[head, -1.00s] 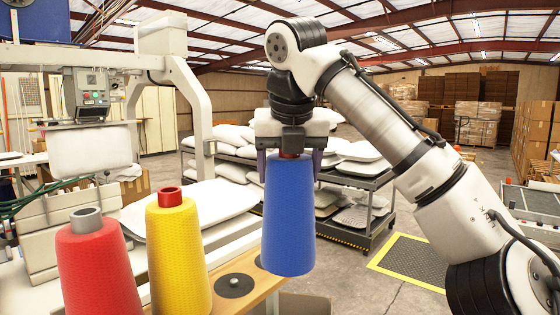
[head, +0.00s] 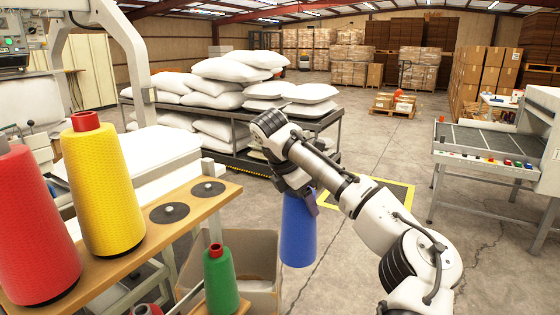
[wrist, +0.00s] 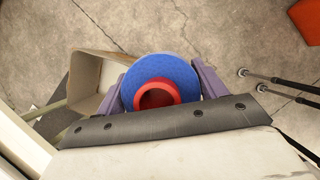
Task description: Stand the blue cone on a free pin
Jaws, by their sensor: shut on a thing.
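The blue cone (head: 298,230) hangs upright in my gripper (head: 302,196), right of the wooden shelf and clear of it. In the wrist view the cone (wrist: 185,72) shows from above with its red tube top, between the two purple fingers (wrist: 160,88). The gripper is shut on it. On the shelf's wooden top (head: 136,262), two dark round discs with small pins, a nearer one (head: 169,212) and a farther one (head: 208,188), carry no cone. A yellow cone (head: 103,190) and a red cone (head: 35,228) stand left of them.
A green cone (head: 220,280) stands lower, below the wooden top, beside an open cardboard box (head: 260,250). A rack of white pillows (head: 235,85) stands behind. A roller table (head: 490,145) is at right. Open floor lies between.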

